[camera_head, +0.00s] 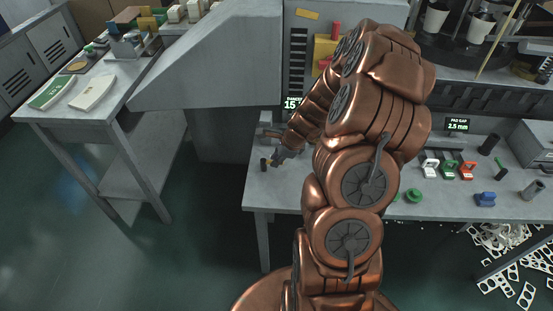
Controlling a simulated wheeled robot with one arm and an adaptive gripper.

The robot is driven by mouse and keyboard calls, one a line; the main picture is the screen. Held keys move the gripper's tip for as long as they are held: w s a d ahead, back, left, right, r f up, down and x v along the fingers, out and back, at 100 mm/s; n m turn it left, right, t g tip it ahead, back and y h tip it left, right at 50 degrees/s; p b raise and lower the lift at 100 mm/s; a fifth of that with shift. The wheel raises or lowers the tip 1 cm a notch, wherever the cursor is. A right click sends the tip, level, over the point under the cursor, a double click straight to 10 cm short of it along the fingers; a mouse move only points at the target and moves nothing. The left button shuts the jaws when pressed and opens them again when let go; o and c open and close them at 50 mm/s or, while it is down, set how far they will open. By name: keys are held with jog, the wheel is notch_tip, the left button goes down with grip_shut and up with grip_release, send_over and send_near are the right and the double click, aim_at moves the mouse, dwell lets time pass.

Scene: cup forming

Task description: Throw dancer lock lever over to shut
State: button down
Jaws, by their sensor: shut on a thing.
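My gripper (276,161) is small in view at the left end of the bench, below the dancer display (292,104). Its fingers point down and left and are shut on a small piece there, which I take to be the dancer lock lever. A dark knob with a yellow part (264,164) shows right at the fingertips. The fingers hide most of the held piece, so its angle cannot be told. My copper arm covers the middle of the bench and part of the display.
The bench (258,196) is bare in front of the gripper. To the right stand white, green and red blocks (448,168), a blue piece (485,199) and dark cylinders. A side table (120,88) with booklets stands at left, across open floor. Punched scrap (505,240) lies at lower right.

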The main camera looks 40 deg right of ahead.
jog(key=shift+d+f+n, duration=0.1)
jog(key=shift+n, duration=0.2)
jog(key=n+b, duration=0.1)
jog(key=w+d+n+g+y+b, duration=0.1)
jog(key=n+b, duration=0.1)
jog(key=shift+w+n+y, duration=0.25)
jog(key=shift+n+y, duration=0.05)
jog(key=n+b, duration=0.1)
jog(key=w+n+g+b, duration=0.1)
jog(key=n, duration=0.1)
jog(key=n+y+b, duration=0.1)
jog(key=shift+w+d+f+n+g, duration=0.1)
jog(key=shift+w+d+n+g, duration=0.05)
jog(key=shift+w+n+g, duration=0.2)
jog(key=n, duration=0.1)
jog(key=w+n+g+b, duration=0.1)
jog(key=n, duration=0.1)
jog(key=n+g+b, duration=0.1)
jog(key=shift+w+a, duration=0.2)
jog(key=shift+w, duration=0.15)
jog(key=shift+w+a+r+n+g+b, duration=0.15)
jog(key=shift+w+n+g+b, duration=0.2)
jog(key=shift+n, duration=0.5)
jog(key=shift+w+a+n+g+b, duration=0.15)
jog(key=shift+n+g+b, duration=0.25)
jog(key=shift+n, duration=0.45)
jog(key=shift+w+a+r+n+g+b, duration=0.2)
jog(key=shift+n+b, duration=0.25)
jog(key=shift+n, duration=0.4)
jog(key=shift+f, duration=0.15)
